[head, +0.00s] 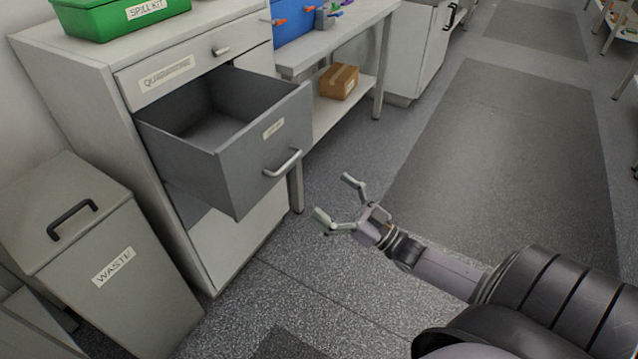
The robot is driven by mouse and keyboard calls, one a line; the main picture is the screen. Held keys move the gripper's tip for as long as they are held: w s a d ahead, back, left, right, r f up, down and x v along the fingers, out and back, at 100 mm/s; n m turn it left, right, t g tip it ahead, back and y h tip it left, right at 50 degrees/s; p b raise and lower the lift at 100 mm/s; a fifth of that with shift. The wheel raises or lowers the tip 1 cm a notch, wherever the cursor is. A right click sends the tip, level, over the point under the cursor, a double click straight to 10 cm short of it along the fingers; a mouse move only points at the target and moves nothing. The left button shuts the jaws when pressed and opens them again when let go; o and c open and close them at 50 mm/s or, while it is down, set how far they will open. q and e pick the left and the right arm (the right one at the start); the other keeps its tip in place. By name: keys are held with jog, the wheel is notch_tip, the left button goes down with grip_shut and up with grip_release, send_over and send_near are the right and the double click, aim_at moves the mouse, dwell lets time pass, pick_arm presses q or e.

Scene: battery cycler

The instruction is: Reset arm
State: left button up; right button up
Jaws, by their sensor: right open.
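My right gripper (336,203) is open and empty, with its two fingers spread apart. It hangs over the floor, to the right of the open grey drawer (232,165) and apart from the drawer's handle (283,163) in the picture. My right arm (450,272) comes in from the lower right. The drawer is pulled well out of the white cabinet (75,80), and the part of its inside that shows looks empty. My left gripper is not in the picture.
A grey waste bin (150,290) stands left of the cabinet. A green spill kit box (110,18) sits on top. A bench (345,30) with a cardboard box (338,82) on its lower shelf stands behind. Floor with a dark mat (500,150) is clear at right.

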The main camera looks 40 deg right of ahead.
jog(key=shift+s, duration=0.1)
dwell(0.4)
